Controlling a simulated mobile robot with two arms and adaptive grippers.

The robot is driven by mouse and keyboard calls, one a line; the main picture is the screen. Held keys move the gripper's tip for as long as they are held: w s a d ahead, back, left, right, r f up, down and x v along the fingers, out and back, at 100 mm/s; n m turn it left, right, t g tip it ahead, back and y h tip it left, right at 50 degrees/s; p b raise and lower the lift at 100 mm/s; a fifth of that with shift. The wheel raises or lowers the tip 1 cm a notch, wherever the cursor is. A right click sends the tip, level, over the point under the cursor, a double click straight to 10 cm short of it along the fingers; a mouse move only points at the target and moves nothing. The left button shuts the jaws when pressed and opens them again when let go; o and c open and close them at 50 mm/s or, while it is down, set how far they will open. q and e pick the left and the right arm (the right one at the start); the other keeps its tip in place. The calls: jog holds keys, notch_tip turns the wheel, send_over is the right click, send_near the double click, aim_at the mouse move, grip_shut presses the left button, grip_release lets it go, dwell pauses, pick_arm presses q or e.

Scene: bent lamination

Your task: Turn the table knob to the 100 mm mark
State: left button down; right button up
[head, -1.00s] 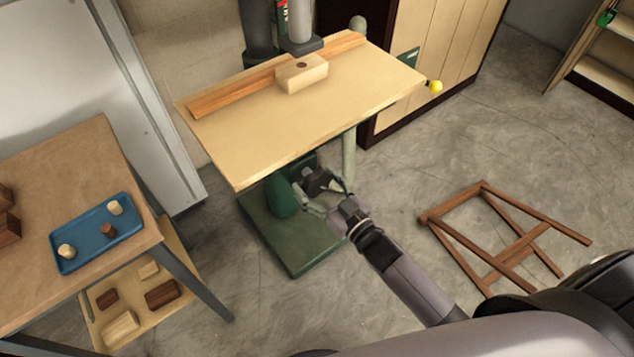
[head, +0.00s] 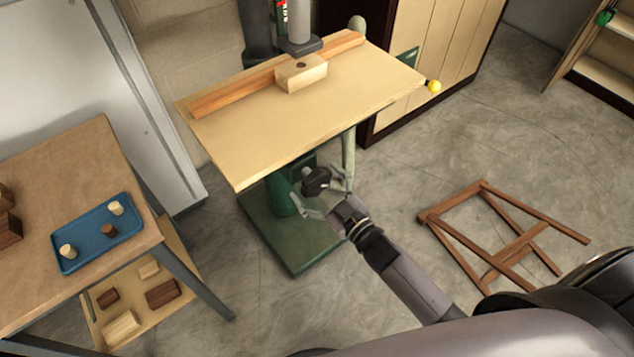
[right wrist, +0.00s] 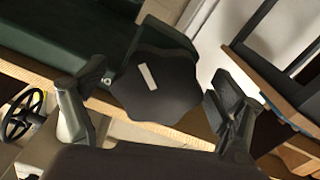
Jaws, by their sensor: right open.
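The table knob (head: 316,181) is black and sits under the front edge of the drill press table (head: 330,120). In the right wrist view the knob (right wrist: 157,82) shows large, with a lobed rim and a white bar mark on its face. My right gripper (head: 325,196) is open in front of the knob, its fingers spread to either side of it. In the right wrist view the fingers of this gripper (right wrist: 152,106) flank the knob with gaps. No 100 mm mark or scale can be read. My left gripper is not seen.
A wooden fence (head: 235,91) and a drilled block (head: 302,73) rest on the table. The green base (head: 296,250) stands below. A side table with a blue tray (head: 92,245) is at left. A brown wooden frame (head: 500,235) lies on the floor at right.

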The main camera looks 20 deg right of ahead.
jog(key=v, duration=1.2)
